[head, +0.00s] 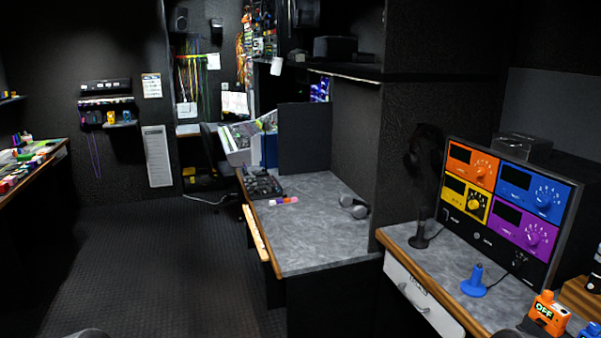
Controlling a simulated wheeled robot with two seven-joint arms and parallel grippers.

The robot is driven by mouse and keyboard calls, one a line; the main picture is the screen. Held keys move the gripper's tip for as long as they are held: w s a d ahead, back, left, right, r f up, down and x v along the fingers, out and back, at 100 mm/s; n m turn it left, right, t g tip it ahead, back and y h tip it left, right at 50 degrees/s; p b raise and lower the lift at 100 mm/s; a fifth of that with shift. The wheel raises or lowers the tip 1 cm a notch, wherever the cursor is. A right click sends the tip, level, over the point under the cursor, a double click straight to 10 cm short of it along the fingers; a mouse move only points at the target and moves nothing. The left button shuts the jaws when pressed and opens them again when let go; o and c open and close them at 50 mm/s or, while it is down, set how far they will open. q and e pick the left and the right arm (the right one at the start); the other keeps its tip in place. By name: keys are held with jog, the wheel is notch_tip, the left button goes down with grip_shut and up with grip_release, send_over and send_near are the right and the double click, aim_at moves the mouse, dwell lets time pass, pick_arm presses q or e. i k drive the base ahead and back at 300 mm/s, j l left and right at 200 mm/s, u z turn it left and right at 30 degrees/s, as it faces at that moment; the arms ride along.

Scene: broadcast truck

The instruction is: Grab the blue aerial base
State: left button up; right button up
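A blue aerial base (474,283) stands upright on the grey counter (451,256) at the right, with a wide round foot and a narrow stem. It is in front of the panel with coloured dials and apart from the things around it. A similar black base (418,238) with an upright stem stands to its left, nearer the counter's left end.
The dial panel (477,237) stands behind the blue base. An orange box marked OFF (546,313) is to its right. A white drawer (421,299) is below the counter. Another desk (308,233) holds headphones (353,206). The dark floor (160,270) at left is clear.

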aim_at(472, 287)
jog(key=z, duration=0.95)
jog(key=i+j+z, duration=0.15)
jog(key=z, duration=0.3)
jog(key=i+j+z, duration=0.1)
jog(key=j+z, duration=0.15)
jog(key=z, duration=0.2)
jog(key=i+j+z, duration=0.1)
jog(key=j+z, duration=0.15)
jog(key=z, duration=0.2)
jog(key=j+z, duration=0.25)
jog(key=z, duration=0.2)
jog(key=j+z, duration=0.3)
jog(key=j, duration=1.25)
jog(key=k, duration=0.05)
